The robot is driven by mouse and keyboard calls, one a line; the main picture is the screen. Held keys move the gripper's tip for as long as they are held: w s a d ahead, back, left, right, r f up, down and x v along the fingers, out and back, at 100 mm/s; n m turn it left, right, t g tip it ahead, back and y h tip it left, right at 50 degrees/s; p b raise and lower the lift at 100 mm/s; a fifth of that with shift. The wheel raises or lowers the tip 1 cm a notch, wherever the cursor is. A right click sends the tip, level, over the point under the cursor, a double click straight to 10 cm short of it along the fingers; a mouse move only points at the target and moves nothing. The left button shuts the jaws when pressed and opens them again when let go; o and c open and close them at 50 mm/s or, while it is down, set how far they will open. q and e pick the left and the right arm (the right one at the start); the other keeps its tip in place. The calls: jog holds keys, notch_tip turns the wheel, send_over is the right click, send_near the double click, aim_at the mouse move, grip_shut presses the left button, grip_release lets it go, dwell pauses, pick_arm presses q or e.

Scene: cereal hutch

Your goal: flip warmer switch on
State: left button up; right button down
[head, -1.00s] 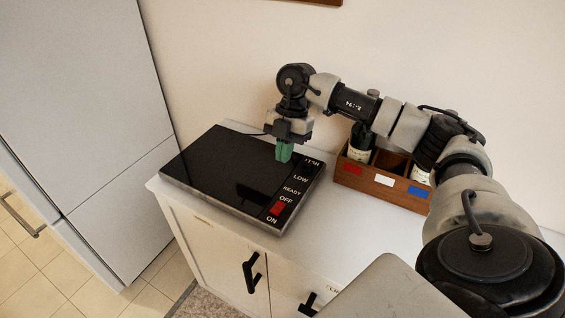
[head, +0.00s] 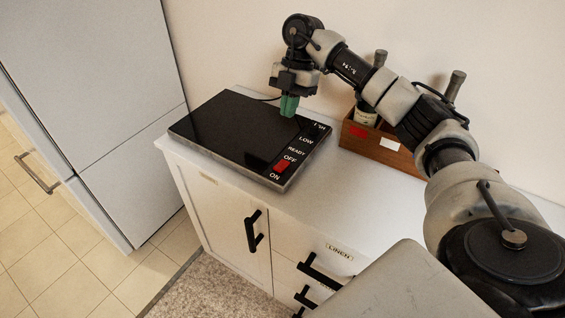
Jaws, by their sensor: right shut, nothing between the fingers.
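The warmer is a flat black glass plate (head: 225,130) on the white cabinet top. Its right edge carries a label strip reading HI, LOW, READY, OFF and ON from back to front. The red switch (head: 282,166) sits between the OFF and ON labels. My right gripper (head: 289,106) has green fingers, shut and empty, pointing down over the back right part of the warmer, near the LOW and HI labels. It is well behind the red switch. Whether the fingertips touch the glass I cannot tell. My left gripper is not in view.
A wooden crate (head: 392,157) with bottles and red and white tags stands right of the warmer, partly behind my right arm. A tall grey fridge (head: 95,90) stands at the left. The cabinet top (head: 310,205) in front of the warmer is clear.

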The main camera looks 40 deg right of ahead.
jog(key=p, duration=0.2)
send_near(279, 169)
jog(key=x, duration=0.6)
jog(key=shift+a, duration=0.15)
jog(key=shift+f, duration=0.5)
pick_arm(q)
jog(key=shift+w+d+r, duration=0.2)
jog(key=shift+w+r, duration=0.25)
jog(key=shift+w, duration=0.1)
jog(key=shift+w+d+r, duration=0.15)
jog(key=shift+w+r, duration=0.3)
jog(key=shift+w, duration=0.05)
